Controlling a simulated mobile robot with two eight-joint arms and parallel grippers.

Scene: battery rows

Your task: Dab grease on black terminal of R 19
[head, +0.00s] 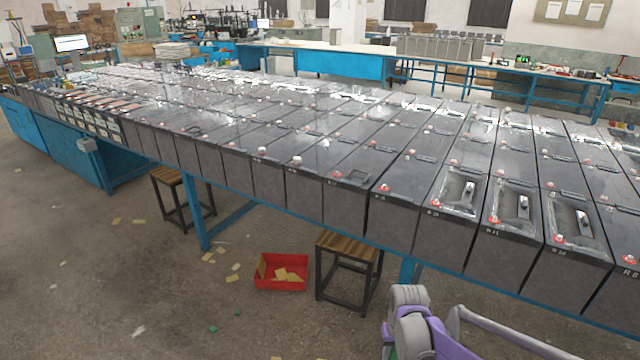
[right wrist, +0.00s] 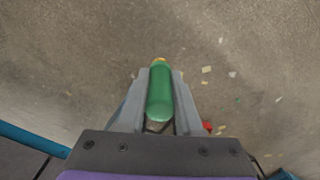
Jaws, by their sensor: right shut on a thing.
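My right gripper (right wrist: 160,100) shows in the right wrist view, shut on a green tube (right wrist: 160,97) with an orange-yellow tip pointing away from the wrist. In the head view, dark grey batteries stand in long rows on a blue-framed bench. Front labels such as the one on this battery (head: 450,223) are too small to read surely, so I cannot tell which is R 19. Red terminal caps show on many lids; a black terminal is too small to make out. My left gripper is not in view.
A red bin (head: 282,284) with scraps and a wooden stool (head: 348,245) stand on the floor before the bench. Another stool (head: 170,177) is farther left. Several front batteries carry clear-edged trays with black handles (head: 523,206). Paper scraps litter the open floor.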

